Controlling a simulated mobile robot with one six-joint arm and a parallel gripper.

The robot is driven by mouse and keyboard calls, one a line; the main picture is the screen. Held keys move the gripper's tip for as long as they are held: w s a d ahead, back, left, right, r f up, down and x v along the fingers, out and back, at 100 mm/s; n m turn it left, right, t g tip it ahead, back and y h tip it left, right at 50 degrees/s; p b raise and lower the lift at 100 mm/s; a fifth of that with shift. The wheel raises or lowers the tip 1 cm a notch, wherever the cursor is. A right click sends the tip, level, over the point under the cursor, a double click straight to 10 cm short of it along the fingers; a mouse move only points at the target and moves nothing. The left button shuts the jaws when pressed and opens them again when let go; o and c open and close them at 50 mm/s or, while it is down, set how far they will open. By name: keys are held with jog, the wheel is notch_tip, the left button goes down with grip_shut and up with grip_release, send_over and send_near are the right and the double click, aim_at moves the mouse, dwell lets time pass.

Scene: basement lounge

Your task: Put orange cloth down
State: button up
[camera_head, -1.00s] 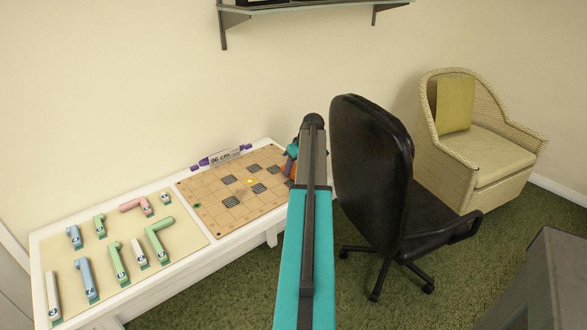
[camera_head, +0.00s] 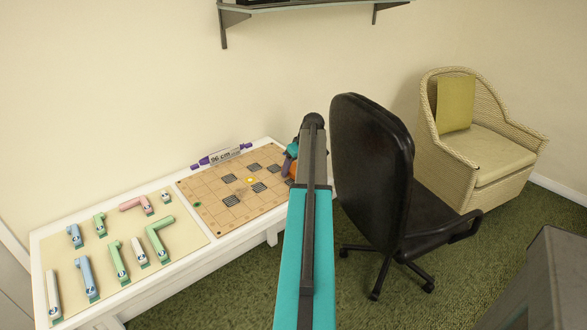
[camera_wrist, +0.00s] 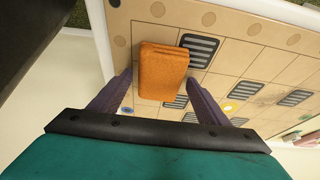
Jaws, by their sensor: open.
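The orange cloth (camera_wrist: 162,71) is a folded, thick rectangle. In the wrist view it lies on the tan grid board (camera_wrist: 245,62), against a striped dark cell. My gripper (camera_wrist: 160,78) is open, with its two purple fingers apart on either side of the cloth's near part. In the head view my arm hides most of the gripper and the cloth, and only a small orange patch (camera_head: 292,170) shows at the board's right end.
The board lies on a white table (camera_head: 182,255). Several pastel block pieces (camera_head: 118,262) stand on its left part. A purple-ended "96 cm" marker (camera_head: 221,157) lies behind the board. A black office chair (camera_head: 372,160) is close to my arm's right; a wicker armchair (camera_head: 485,165) is beyond.

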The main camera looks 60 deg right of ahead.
jog(key=b+v, duration=0.1)
jog(key=v, duration=1.1)
dwell(0.4)
jog(key=shift+s+r, duration=0.1)
